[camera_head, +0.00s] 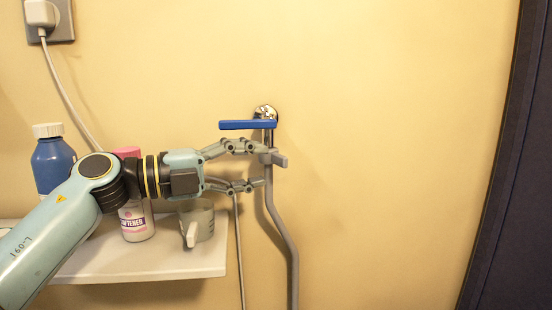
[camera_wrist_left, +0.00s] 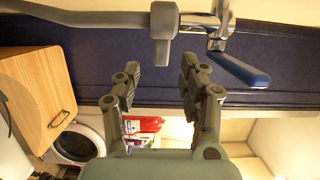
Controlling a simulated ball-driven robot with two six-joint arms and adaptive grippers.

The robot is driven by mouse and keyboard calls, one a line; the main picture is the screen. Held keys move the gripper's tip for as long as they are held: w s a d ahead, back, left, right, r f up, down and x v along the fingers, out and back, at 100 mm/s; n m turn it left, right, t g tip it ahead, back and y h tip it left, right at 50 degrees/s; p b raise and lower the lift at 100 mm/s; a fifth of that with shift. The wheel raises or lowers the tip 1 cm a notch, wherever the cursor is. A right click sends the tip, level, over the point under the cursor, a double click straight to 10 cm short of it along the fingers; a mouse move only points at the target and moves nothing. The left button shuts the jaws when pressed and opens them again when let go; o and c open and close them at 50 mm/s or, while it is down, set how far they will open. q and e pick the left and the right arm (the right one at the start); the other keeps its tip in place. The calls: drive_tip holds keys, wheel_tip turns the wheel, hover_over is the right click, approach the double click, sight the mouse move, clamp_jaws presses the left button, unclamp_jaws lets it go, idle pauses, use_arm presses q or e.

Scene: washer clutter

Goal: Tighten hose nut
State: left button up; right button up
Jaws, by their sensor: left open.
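The grey hose nut (camera_head: 278,159), with a wing sticking out to the right, sits at the top of the grey hose (camera_head: 280,225) below a wall tap with a blue lever (camera_head: 247,125). My left gripper (camera_head: 262,167) comes from the left with its fingers open, close to the nut; the upper fingertip overlaps the nut's left side in the head view. In the left wrist view the nut (camera_wrist_left: 163,35) lies ahead of the open left gripper (camera_wrist_left: 161,72), with a visible gap between the fingertips. Contact cannot be told. My right gripper is not in view.
A white shelf (camera_head: 150,262) holds a blue bottle (camera_head: 55,160), a pink-capped softener bottle (camera_head: 138,222) and a grey cup (camera_head: 203,222) under my left arm. A plug with a cable (camera_head: 40,15) is on the wall. The wall right of the hose is clear.

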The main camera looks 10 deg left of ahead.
sight(279, 162)
use_arm(q)
drive_tip(key=x, duration=0.4)
drive_tip(key=shift+w+d+r, duration=0.15)
drive_tip(key=shift+d, duration=0.1)
drive_tip(key=shift+w+d, duration=0.35)
drive_tip(key=shift+d, duration=0.15)
drive_tip(key=c, duration=0.6)
clamp_jaws()
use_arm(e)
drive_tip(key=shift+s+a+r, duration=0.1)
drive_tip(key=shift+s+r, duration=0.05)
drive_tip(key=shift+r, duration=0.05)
